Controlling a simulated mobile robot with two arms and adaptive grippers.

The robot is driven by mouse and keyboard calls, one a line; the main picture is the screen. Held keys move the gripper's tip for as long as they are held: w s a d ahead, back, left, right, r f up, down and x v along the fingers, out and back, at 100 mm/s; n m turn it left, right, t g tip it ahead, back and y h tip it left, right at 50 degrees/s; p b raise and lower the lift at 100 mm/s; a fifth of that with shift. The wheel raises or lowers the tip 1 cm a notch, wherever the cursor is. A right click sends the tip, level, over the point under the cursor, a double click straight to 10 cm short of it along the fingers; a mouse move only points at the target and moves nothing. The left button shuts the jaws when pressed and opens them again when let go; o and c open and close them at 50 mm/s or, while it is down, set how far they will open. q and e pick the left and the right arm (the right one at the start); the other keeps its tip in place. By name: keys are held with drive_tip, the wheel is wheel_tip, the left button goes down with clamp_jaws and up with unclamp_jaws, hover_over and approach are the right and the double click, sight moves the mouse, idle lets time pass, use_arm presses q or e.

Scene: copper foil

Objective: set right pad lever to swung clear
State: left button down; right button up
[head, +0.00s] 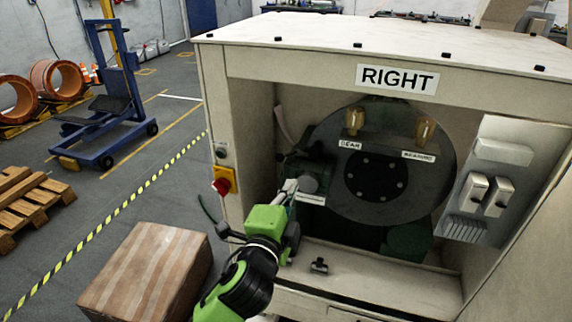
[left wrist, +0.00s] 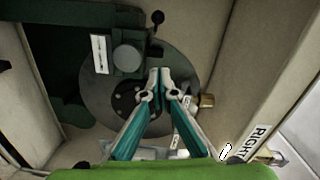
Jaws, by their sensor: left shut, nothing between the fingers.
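The machine housing marked RIGHT (head: 398,78) holds a large dark disc (head: 345,185), which also shows in the left wrist view (left wrist: 98,100). A green block with a grey round cap (left wrist: 128,58) sits at the disc's edge, with a white label beside it. A short black lever with a ball knob (left wrist: 157,18) stands beyond the block in the left wrist view; I cannot make it out clearly in the head view. My left gripper (head: 289,187) is at the block in the head view. Its fingers (left wrist: 160,72) are closed together and empty, apart from the knob.
Brass fittings (head: 425,129) sit on the disc's upper part. A small black knob (head: 319,265) is on the front ledge. A red and yellow switch (head: 223,182) is on the left post. A cardboard box (head: 150,270) stands at lower left. The right wall carries grey switch boxes (head: 486,190).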

use_arm(q)
drive_tip(key=w+f+p, duration=0.1)
drive_tip(key=w, duration=1)
drive_tip(key=shift+a+f+p, duration=0.15)
drive_tip(key=shift+a+p, duration=0.15)
drive_tip(key=shift+a, duration=0.15)
drive_tip(key=shift+a, duration=0.15)
drive_tip(key=shift+w+a+m+h+p, duration=0.15)
drive_tip(key=shift+m+h+p, duration=0.15)
drive_tip(key=shift+h+p, duration=0.15)
